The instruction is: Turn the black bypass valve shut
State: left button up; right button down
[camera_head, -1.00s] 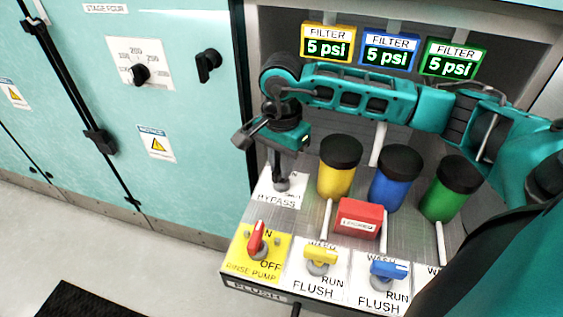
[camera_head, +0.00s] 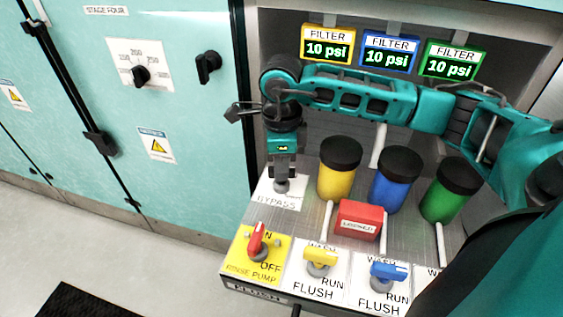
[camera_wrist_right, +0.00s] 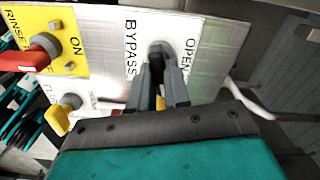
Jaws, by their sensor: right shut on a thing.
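The black bypass valve is mostly hidden between the fingers of my right gripper (camera_head: 283,183). Its grey round base (camera_wrist_right: 160,50) shows in the right wrist view on the white plate (camera_wrist_right: 206,32) marked BYPASS and OPEN. My right gripper (camera_wrist_right: 162,85) points at that plate and is shut on the valve handle; only a dark bit of it shows between the fingers. The exact angle of the handle cannot be told. My left gripper is not in view.
Yellow (camera_head: 338,180), blue (camera_head: 394,185) and green (camera_head: 449,195) filter canisters with black caps stand right of the valve. A red block (camera_head: 358,220) sits in front. The red rinse pump knob (camera_head: 257,238) and yellow flush knob (camera_head: 320,258) are nearby. Filter displays read 10 psi.

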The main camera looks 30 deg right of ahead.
jog(key=shift+m, duration=1.6)
jog(key=c, duration=1.1)
grip_release()
notch_tip(320, 180, up, 13)
jog(key=p, duration=0.2)
jog(key=shift+p, duration=0.3)
jog(key=shift+f, duration=0.1)
